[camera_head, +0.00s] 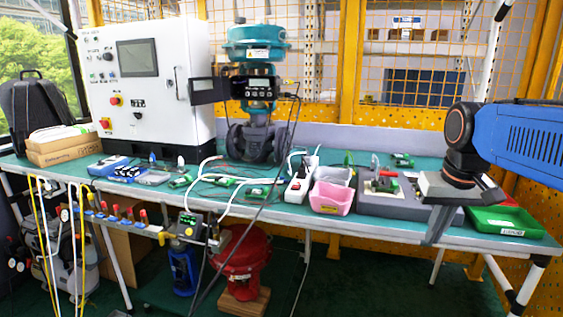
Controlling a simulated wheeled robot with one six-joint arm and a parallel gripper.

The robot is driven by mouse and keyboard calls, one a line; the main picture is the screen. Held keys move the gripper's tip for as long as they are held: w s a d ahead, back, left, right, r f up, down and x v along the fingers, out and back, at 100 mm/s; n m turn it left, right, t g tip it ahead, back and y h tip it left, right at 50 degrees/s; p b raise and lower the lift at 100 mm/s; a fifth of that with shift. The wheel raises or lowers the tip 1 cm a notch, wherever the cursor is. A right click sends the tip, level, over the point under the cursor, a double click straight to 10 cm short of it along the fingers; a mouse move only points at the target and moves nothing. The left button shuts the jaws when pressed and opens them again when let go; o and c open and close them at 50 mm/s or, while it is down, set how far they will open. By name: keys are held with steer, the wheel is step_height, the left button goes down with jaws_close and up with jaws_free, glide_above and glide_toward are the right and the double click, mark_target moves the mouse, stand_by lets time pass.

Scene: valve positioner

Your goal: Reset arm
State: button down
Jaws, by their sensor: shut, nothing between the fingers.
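My arm comes in from the right edge as a blue link with a dark joint. My gripper (434,238) hangs from it at the right, pointing down, its grey fingers together and holding nothing. It appears in front of the bench's front edge, between the grey case and the green tray; its exact distance from the bench is hard to tell. The valve positioner (254,88) is a black box with a small display, mounted on the teal and dark grey valve (258,45) at the back middle of the bench. The gripper is well to the right of it.
The teal bench (130,182) holds a white control cabinet (150,85), cardboard boxes (64,145), a white power strip (299,184), a pink bin (331,198), a grey case (385,203) and a green tray (506,222). Cables cross the middle. A red actuator (240,262) stands below.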

steer(key=s+a+f+t, duration=0.1)
steer(key=s+a+f, duration=0.1)
steer(key=s+f, duration=0.4)
steer(key=s+a+f+n+t, duration=0.1)
steer(key=s+a+f, duration=0.1)
steer(key=s+f, duration=0.4)
steer(key=shift+s+a+f, duration=0.35)
steer(key=shift+s+a, duration=0.05)
steer(key=shift+s, duration=0.35)
